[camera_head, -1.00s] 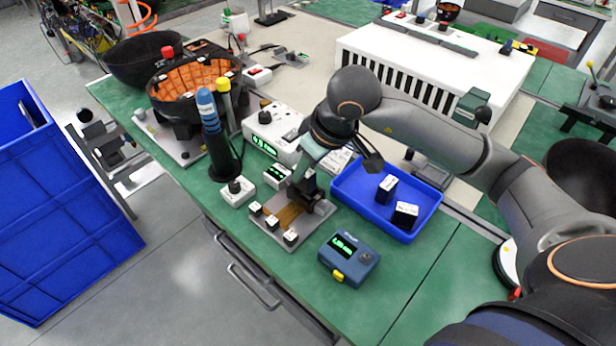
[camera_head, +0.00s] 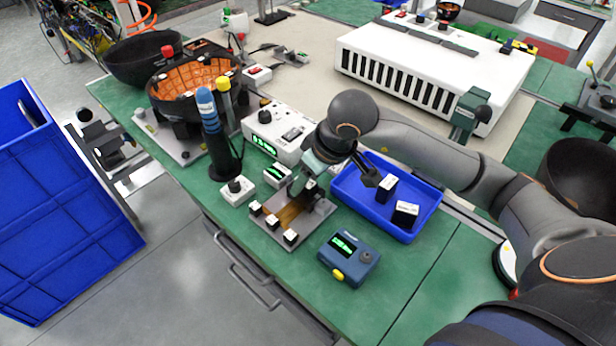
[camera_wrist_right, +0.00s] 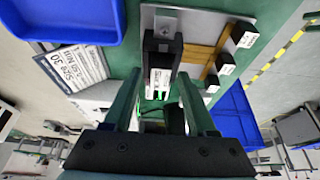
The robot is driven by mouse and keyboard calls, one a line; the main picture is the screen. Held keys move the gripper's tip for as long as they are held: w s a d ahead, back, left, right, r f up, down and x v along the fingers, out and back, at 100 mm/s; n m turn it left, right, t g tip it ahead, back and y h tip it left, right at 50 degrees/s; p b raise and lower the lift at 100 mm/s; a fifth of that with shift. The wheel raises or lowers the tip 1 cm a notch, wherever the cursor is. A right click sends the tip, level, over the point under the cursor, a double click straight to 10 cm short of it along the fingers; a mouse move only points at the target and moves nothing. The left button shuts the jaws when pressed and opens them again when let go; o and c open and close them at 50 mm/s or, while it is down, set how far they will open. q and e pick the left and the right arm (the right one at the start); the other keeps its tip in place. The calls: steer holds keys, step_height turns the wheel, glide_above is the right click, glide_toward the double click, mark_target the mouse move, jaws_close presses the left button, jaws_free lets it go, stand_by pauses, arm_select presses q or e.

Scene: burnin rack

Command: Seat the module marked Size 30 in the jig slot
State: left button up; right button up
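My right gripper (camera_head: 302,186) is low over the far right part of the jig plate (camera_head: 275,232). In the right wrist view its two green fingers (camera_wrist_right: 160,82) are spread, with a black part bearing a white label between and beyond them. I cannot tell whether the fingers touch it. The black upright jig slot (camera_wrist_right: 163,45) is just past the fingertips, beside the brown strips. Two black modules with white tops, one upright (camera_head: 386,188) and one in front (camera_head: 405,214), are in the blue tray (camera_head: 345,200); their markings are unreadable. My left gripper is not in view.
A card reading "Size 30" (camera_wrist_right: 72,70) lies beside the jig. Three small labelled blocks (camera_head: 272,222) line the plate's front edge. A blue meter (camera_head: 349,259) stands in front, and a small display box (camera_head: 278,175) and white instrument (camera_head: 275,132) behind. Green table is clear at the front right.

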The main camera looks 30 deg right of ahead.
steer(key=shift+r, duration=0.45)
steer(key=p+v, duration=0.1)
steer(key=v, duration=1)
steer(key=shift+s+r, duration=0.15)
steer(key=shift+s, duration=0.05)
